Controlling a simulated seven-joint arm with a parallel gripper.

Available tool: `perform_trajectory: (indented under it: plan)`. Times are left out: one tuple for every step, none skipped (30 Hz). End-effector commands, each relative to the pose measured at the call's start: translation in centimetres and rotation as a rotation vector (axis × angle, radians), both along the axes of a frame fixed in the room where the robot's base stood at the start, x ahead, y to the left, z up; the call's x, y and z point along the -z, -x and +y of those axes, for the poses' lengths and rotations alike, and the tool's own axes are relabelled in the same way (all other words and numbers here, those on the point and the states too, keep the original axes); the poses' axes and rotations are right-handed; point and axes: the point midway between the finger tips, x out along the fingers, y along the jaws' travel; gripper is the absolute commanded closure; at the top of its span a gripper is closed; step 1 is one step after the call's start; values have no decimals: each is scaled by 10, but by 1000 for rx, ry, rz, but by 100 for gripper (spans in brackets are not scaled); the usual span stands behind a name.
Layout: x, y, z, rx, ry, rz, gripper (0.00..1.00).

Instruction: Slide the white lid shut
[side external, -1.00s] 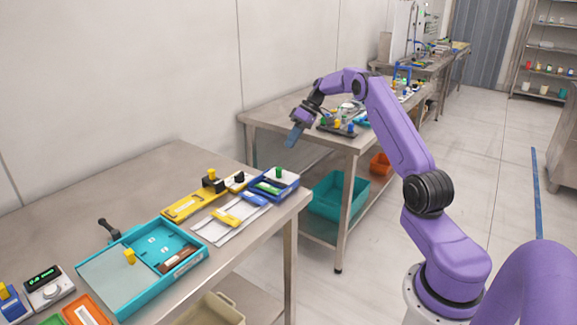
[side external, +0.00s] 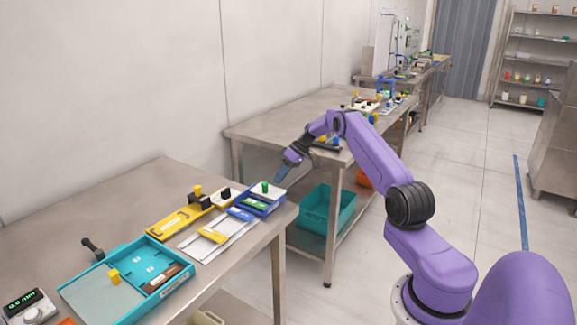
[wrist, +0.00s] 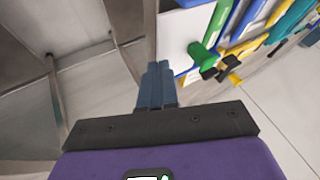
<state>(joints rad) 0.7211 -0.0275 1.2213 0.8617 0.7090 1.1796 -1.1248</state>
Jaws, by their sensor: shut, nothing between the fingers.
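The white lid (side external: 268,188) with a green knob (side external: 264,186) lies over the back part of a blue box (side external: 263,210). The box's front part is uncovered and shows a green piece (side external: 254,202) inside. My gripper (side external: 279,177) is shut and empty, pointing down just behind and right of the lid, apart from the knob. In the wrist view my closed fingers (wrist: 155,70) are left of the white lid (wrist: 175,45) and its green knob (wrist: 204,52). The exact gap between the fingertips and the box is hard to tell.
A second table (side external: 255,128) stands behind, with a teal bin (side external: 320,210) below. The table edge is close to the box.

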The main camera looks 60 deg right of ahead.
Motion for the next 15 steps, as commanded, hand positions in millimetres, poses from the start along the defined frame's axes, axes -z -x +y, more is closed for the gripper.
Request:
perform_trajectory:
  plan:
    - [-3, 0, 5, -1, -1, 0, 100]
    - [-3, 0, 8, -2, 1, -1, 100]
    - [-3, 0, 12, -2, 0, 0, 100]
    - [-3, 0, 15, -3, 0, -1, 100]
    - [-3, 1, 17, -2, 0, 0, 100]
    - [-3, 1, 20, -1, 1, 0, 100]
    - [-3, 1, 24, -2, -1, 0, 100]
    - [-3, 0, 26, -1, -1, 0, 100]
    - [-3, 0, 28, -1, 0, 0, 100]
    - [-3, 0, 30, -2, 1, -1, 100]
    - [-3, 1, 32, -2, 0, 0, 100]
    - [-3, 1, 34, -2, 0, 0, 100]
    - [-3, 1, 35, -2, 1, 0, 100]
    - [-3, 1, 36, -2, 1, -1, 100]
    - [-3, 1, 37, -1, 2, -1, 100]
